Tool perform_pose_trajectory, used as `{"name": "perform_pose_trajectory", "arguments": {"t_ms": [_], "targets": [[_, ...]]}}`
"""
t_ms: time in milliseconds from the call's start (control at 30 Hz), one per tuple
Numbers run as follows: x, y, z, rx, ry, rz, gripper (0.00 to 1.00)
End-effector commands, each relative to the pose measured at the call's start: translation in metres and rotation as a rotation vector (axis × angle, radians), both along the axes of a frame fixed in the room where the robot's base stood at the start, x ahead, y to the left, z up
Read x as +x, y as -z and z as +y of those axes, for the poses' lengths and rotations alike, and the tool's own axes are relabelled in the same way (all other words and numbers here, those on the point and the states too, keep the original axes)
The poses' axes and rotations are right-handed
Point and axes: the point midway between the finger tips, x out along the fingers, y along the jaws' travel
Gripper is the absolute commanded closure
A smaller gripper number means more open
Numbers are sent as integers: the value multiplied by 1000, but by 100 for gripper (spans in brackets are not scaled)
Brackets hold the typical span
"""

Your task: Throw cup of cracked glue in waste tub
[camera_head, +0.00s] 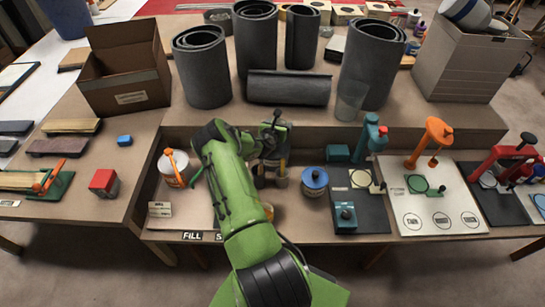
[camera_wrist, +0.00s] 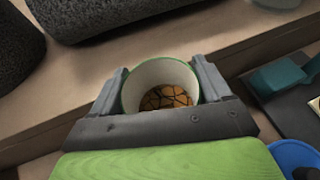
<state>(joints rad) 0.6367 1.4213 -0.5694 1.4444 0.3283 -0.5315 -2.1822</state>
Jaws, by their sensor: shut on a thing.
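The cup (camera_wrist: 150,74) shows in the wrist view as a pale, round cup with a green outside. Cracked amber glue (camera_wrist: 166,97) covers its bottom. My gripper (camera_wrist: 159,80) is shut on the cup, with one grey finger on each side of it. In the head view my gripper (camera_head: 273,150) is over the middle of the bench, at the front of the raised shelf; my green arm hides much of that spot. A blue tub (camera_head: 66,16) stands at the top left in the head view; I cannot tell whether it is the waste tub.
Dark grey rolls (camera_head: 205,75) stand on the shelf behind my gripper, with one roll (camera_head: 289,88) lying down. A clear cup (camera_head: 350,101) stands right of it. A blue-lidded can (camera_head: 314,181) and clamp stations (camera_head: 436,192) are to the right; a white can (camera_head: 174,168) is left.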

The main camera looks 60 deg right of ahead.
Motion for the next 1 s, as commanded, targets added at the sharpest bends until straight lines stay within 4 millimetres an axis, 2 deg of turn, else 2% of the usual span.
{"name": "perform_pose_trajectory", "arguments": {"t_ms": [33,67,200,433,567,1000], "targets": [[0,-2,0,-1,0,0,53],[0,-2,0,-1,0,0,19],[0,-2,0,-1,0,0,0],[0,-2,2,1,0,0,0],[-2,-9,17,3,-2,2,0],[-20,-53,122,1,-3,3,0]]}}
